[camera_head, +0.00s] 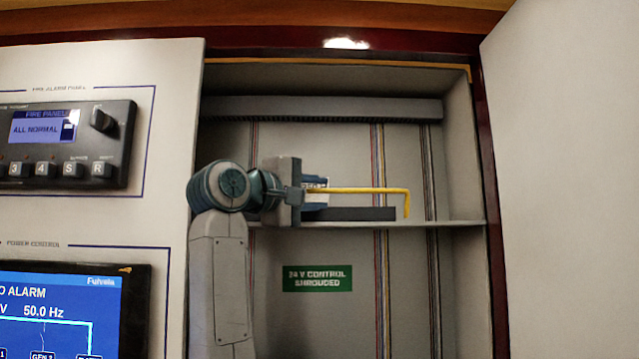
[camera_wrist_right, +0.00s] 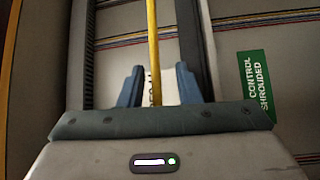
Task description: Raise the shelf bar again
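The shelf bar (camera_head: 365,190) is a thin yellow rod inside the open cabinet. In the head view it runs level to the right from my right gripper (camera_head: 316,193), then bends down at its right end close to the shelf edge (camera_head: 450,223). In the right wrist view the bar (camera_wrist_right: 152,40) passes between the two blue fingers of my right gripper (camera_wrist_right: 158,85), with visible gaps beside it. The fingers are apart and do not appear closed on it. The gripper hides the bar's left end in the head view. My left gripper is not in view.
A dark block (camera_head: 350,214) lies along the shelf below the bar. A green sign (camera_head: 317,278) is on the back wall, with coloured wires (camera_head: 380,280) beside it. The cabinet door (camera_head: 570,180) stands open at right; a panel (camera_head: 65,145) is at left.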

